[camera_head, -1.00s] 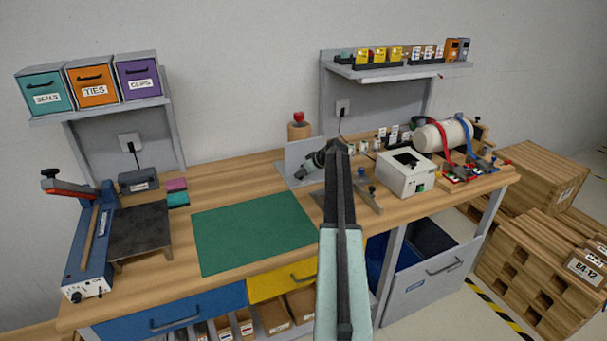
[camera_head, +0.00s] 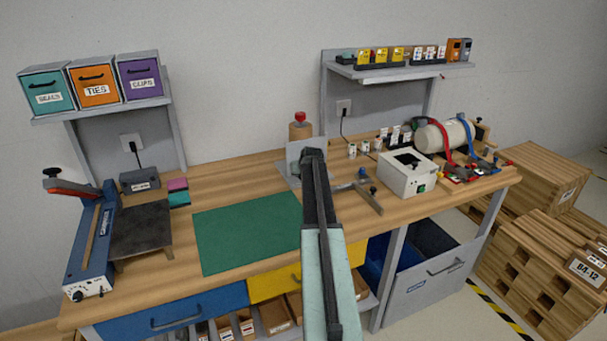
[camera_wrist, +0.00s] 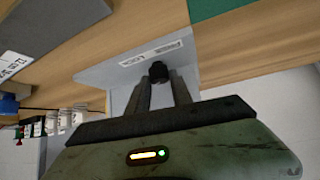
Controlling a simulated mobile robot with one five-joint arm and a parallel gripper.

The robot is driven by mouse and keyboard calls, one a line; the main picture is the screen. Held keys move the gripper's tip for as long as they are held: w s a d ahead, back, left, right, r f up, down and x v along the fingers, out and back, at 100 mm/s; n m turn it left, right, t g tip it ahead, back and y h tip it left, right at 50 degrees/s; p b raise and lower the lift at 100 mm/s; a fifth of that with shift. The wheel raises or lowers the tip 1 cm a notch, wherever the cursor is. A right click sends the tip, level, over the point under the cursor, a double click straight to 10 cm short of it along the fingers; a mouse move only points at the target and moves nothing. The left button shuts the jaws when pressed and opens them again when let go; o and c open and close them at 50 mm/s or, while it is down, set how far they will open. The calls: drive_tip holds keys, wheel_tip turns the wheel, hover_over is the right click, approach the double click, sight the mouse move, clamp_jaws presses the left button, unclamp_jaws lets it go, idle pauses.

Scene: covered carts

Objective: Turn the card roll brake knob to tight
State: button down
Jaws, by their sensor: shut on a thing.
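A grey upright plate (camera_head: 293,152) stands on the bench behind the green mat. In the wrist view the plate (camera_wrist: 105,72) carries a white label strip (camera_wrist: 150,53), too small to read, and a black knob (camera_wrist: 158,71). My gripper (camera_wrist: 159,80) is shut on this knob, one finger at each side of it. In the head view my arm and gripper (camera_head: 312,154) cover the knob and part of the plate. Which way the knob is turned I cannot tell.
A brown cylinder with a red top (camera_head: 299,126) stands just behind the plate. A metal T-shaped fixture (camera_head: 364,193) and a white box (camera_head: 406,176) lie to the right. The green mat (camera_head: 245,230) is clear.

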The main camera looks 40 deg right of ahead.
drive_tip(key=m+g+h, duration=0.1)
drive_tip(key=m+h, duration=0.1)
drive_tip(key=m, duration=0.1)
drive_tip(key=shift+w+a+m+g, duration=0.2)
drive_tip(key=shift+m+g, duration=0.1)
drive_tip(key=shift+g, duration=0.1)
drive_tip(key=m+g, duration=0.1)
drive_tip(key=m+g+h, duration=0.1)
drive_tip(key=m, duration=0.1)
drive_tip(key=shift+w+m+g+h, duration=0.15)
drive_tip(key=shift+m+g+h, duration=0.15)
drive_tip(key=m+g, duration=0.2)
drive_tip(key=m, duration=0.1)
drive_tip(key=shift+w+g, duration=0.15)
drive_tip(key=shift+g, duration=0.15)
drive_tip(key=shift+m+g, duration=0.8)
drive_tip(key=shift+m, duration=0.5)
drive_tip(key=shift+a+f, duration=0.1)
drive_tip(key=c, duration=1.1)
unclamp_jaws()
drive_tip(key=shift+c, duration=0.2)
